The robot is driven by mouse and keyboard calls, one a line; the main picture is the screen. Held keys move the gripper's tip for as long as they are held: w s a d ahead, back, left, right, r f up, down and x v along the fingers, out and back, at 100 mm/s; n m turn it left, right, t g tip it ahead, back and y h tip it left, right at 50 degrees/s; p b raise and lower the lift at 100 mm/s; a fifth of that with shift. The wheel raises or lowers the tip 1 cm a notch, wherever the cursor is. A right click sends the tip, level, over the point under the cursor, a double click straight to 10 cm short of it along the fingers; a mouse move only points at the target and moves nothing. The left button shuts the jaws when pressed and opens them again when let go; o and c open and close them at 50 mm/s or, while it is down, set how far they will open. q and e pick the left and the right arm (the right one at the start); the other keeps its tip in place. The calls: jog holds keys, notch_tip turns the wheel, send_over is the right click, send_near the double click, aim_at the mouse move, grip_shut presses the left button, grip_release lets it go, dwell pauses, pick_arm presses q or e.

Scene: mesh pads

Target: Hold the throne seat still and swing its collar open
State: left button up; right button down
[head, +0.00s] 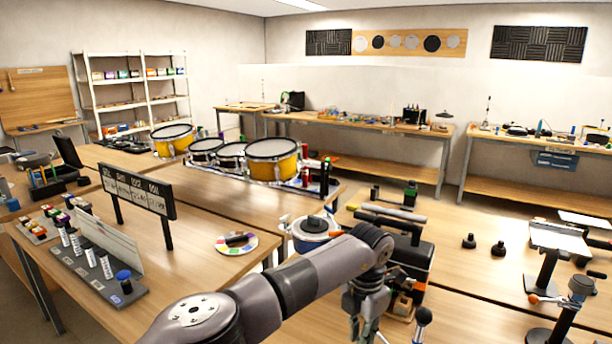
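My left arm reaches in from the bottom left, and my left gripper (366,325) hangs pointing down at the lower centre. Its fingertips are near the bottom edge, and I cannot tell whether they are open or hold anything. I cannot pick out the throne seat or its collar for certain. A round blue and white piece with a dark top and knob (312,226) stands just behind my forearm, which hides part of its surroundings. A dark stand with an orange-tipped lever (568,304) is at the lower right. My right gripper does not show.
A black box-like fixture (412,254) with a pale tube across it stands close to my gripper.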

pick_arm(q)
jog(key=shift+o, duration=0.3)
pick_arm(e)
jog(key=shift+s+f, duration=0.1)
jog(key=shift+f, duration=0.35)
pick_arm(q)
notch_tip(320, 180, up, 12)
jog(key=shift+s+a, duration=0.1)
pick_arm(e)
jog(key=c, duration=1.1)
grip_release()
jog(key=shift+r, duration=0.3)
